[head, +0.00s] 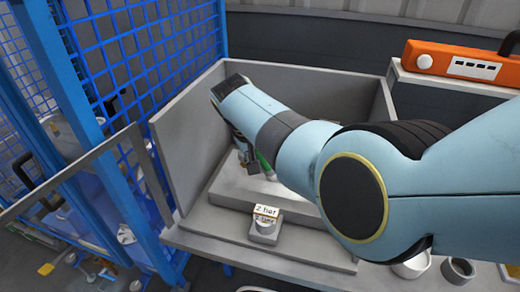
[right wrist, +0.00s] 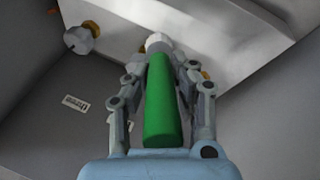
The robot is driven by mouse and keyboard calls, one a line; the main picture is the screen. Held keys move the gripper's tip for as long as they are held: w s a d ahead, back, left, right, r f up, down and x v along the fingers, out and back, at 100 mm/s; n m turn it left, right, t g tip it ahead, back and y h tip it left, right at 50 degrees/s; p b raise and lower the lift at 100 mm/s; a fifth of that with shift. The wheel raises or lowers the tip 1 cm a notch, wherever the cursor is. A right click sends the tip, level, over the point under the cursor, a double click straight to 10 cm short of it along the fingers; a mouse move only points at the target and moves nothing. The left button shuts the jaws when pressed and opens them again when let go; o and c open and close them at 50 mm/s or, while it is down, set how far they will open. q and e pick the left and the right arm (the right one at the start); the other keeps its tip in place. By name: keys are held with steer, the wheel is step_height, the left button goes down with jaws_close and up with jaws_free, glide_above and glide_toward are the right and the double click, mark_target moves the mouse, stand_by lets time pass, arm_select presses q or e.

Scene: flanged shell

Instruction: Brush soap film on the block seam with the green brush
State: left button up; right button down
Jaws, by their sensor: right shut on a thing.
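My right gripper (right wrist: 163,72) is shut on the green brush (right wrist: 162,105), with one finger on each side of its handle. The brush's pale head end (right wrist: 158,42) points away from me, close to the pale grey block (right wrist: 225,35); I cannot tell whether it touches. In the head view my right arm reaches into a grey-walled bay and hides most of the gripper. A sliver of the green brush (head: 264,161) shows beside the arm, above the pale block (head: 232,190). The seam and any soap film on it cannot be made out. My left gripper is not in view.
Grey walls (head: 185,150) enclose the bay on its left and back. A small labelled stand (head: 264,225) sits at its front. A grey knob (right wrist: 80,40) shows beside the block. Blue mesh fencing (head: 130,50) stands left; an orange case (head: 460,63) lies right. Small cups (head: 457,270) stand front right.

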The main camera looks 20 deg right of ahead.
steer(key=s, duration=0.1)
steer(key=s+f+p, duration=0.1)
steer(key=shift+s, duration=0.4)
steer(key=shift+s+d+f, duration=0.2)
steer(key=shift+d, duration=0.15)
steer(key=shift+s+d, duration=0.5)
steer(key=shift+d, duration=0.35)
steer(key=shift+s+d, duration=0.5)
steer(key=shift+d, duration=0.35)
steer(key=shift+s+d, duration=0.55)
steer(key=shift+d, duration=0.45)
steer(key=shift+s+d, duration=0.55)
steer(key=shift+d, duration=0.5)
steer(key=shift+s+d, duration=0.55)
steer(key=shift+d, duration=0.45)
steer(key=shift+s+d, duration=0.55)
steer(key=shift+d, duration=0.4)
steer(key=shift+s+d, duration=0.6)
steer(key=shift+d, duration=0.3)
steer(key=shift+s+d, duration=0.55)
steer(key=shift+d, duration=0.4)
steer(key=shift+a, duration=0.1)
steer(key=shift+w+r, duration=0.1)
steer(key=shift+r, duration=2.9)
